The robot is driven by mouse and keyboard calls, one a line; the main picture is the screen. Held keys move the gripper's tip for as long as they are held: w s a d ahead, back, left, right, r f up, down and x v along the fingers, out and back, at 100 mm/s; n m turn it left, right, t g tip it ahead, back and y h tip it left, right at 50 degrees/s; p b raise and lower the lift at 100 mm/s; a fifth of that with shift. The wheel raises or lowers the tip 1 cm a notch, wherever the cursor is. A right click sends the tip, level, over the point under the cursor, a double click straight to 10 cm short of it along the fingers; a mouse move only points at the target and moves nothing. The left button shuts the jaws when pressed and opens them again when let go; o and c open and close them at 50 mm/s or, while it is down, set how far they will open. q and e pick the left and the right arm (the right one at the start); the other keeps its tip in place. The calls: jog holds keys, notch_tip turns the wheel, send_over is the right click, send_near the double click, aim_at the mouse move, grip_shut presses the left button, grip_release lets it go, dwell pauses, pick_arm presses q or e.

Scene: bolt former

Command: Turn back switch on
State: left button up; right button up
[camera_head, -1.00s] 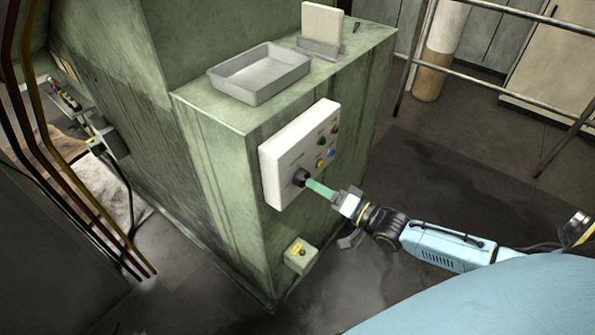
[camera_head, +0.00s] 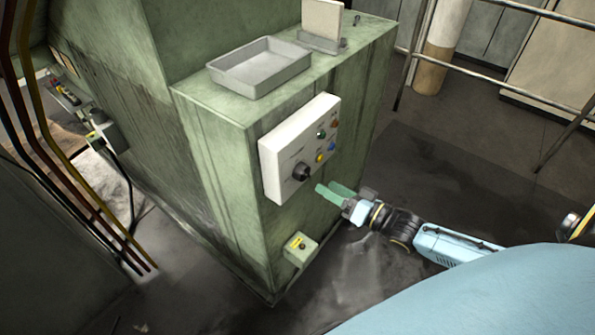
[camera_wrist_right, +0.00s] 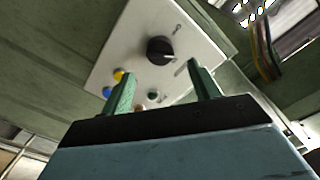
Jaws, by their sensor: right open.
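A white control panel (camera_head: 276,162) is fixed to the side of the green machine cabinet. A black rotary switch (camera_head: 302,172) sits at its lower left in the head view; it also shows in the right wrist view as a black knob (camera_wrist_right: 160,49) with a pale pointer mark. My right gripper (camera_head: 328,188) has green fingers, is open and empty, and stands off to the right of and a little below the switch, apart from it. In the wrist view its fingers (camera_wrist_right: 162,83) are spread, with the knob beyond their tips. My left gripper is not in view.
Coloured buttons (camera_head: 325,148) sit on the panel right of the switch. A grey tray (camera_head: 260,84) rests on the cabinet top. A metal railing (camera_head: 490,57) stands behind right.

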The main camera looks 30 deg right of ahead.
aim_at(308, 175)
jog(key=b+x, duration=0.4)
jog(key=x, duration=0.4)
jog(key=shift+f, duration=0.15)
jog(key=n, duration=0.5)
jog(key=shift+s+d+r, duration=0.1)
jog(key=shift+s+r, duration=0.1)
jog(key=shift+s, duration=0.05)
jog(key=shift+n, duration=1.3)
